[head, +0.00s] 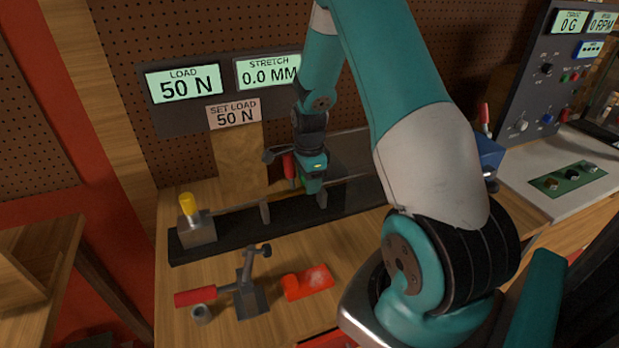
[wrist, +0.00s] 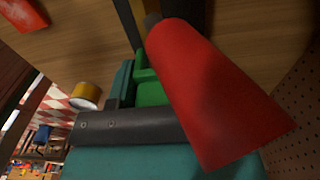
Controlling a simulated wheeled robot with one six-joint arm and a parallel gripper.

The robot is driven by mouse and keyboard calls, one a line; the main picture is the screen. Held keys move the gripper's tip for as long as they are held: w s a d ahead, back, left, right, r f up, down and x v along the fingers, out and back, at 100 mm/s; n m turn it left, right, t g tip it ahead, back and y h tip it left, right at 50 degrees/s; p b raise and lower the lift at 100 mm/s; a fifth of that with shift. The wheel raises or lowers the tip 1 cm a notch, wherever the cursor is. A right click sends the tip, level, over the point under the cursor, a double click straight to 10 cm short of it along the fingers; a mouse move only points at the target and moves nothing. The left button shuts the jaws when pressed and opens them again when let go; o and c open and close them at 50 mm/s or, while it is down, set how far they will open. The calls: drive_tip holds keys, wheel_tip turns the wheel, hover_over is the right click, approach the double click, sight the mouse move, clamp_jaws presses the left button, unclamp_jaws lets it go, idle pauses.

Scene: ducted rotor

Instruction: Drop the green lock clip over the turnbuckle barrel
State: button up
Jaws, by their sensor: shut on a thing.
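My gripper (head: 313,187) is in the middle of the head view, pointing down just above the black rail (head: 235,228). It is shut on the green lock clip (wrist: 150,88), which shows beside a teal finger in the wrist view. Only a sliver of the clip (head: 303,181) shows in the head view. I cannot make out the turnbuckle barrel; my gripper covers that part of the rail's line. I cannot tell whether the clip touches anything below it.
A red clamp handle (head: 289,166) stands close beside my gripper and fills much of the wrist view (wrist: 215,95). A yellow-topped block (head: 197,230) sits at the rail's left end. A red-handled clamp (head: 250,296) and a red piece (head: 308,283) lie in front. The load display (head: 184,84) reads 50 N.

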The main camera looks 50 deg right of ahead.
drive_tip(key=shift+f, duration=0.55)
drive_tip(key=shift+f, duration=0.15)
idle(0.7)
drive_tip(key=o, duration=1.1)
wheel_tip(320, 180, up, 17)
drive_tip(key=b, duration=0.3)
drive_tip(key=shift+r, duration=0.2)
